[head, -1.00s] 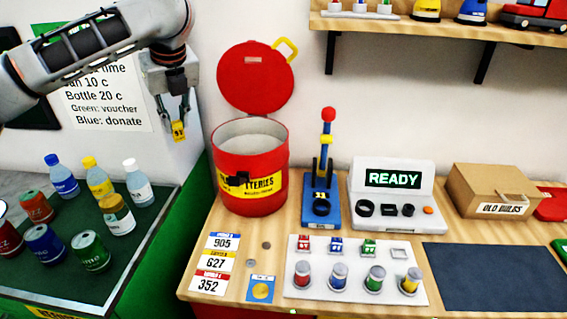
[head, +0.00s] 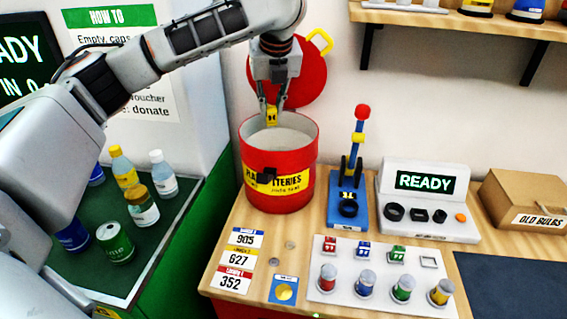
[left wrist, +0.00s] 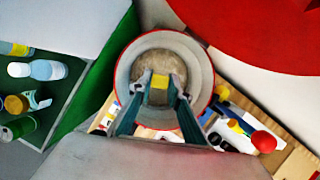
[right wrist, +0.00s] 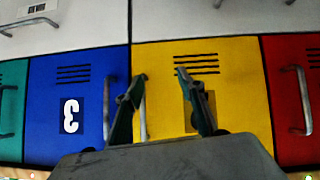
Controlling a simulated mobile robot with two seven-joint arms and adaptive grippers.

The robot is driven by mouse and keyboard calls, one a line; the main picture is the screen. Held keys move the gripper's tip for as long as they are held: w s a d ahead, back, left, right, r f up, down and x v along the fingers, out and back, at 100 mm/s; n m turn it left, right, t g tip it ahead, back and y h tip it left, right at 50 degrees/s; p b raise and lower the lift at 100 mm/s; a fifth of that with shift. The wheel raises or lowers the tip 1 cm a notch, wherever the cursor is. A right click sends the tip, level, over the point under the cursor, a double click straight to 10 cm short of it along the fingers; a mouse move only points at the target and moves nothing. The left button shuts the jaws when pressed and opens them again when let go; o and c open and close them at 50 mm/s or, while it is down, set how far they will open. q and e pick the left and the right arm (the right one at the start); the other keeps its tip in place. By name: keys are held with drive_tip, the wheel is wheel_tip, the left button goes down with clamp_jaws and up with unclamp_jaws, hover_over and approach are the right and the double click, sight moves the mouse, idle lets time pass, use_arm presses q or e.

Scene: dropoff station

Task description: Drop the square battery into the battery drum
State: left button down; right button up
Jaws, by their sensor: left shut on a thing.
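The square battery (head: 271,116) is a small yellow block with dark marks. My left gripper (head: 271,110) is shut on it and holds it over the open mouth of the red battery drum (head: 278,193). In the left wrist view the battery (left wrist: 159,82) shows between the fingertips, with the drum's pale inside (left wrist: 140,75) behind it. The drum's red lid (head: 305,75) stands open at the back. My right gripper (right wrist: 165,85) is open and empty in front of coloured locker doors; it does not show in the head view.
A blue stand with a red knob (head: 350,180) stands close to the drum's right. A white READY device (head: 425,215) is further right. Bottles and cans stand on the green counter (head: 150,250) at left.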

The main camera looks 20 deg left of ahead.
use_arm(q)
drive_tip(key=shift+f, duration=1.45)
drive_tip(key=c, duration=1.8)
unclamp_jaws()
drive_tip(key=v, duration=1.2)
drive_tip(key=shift+s, duration=0.1)
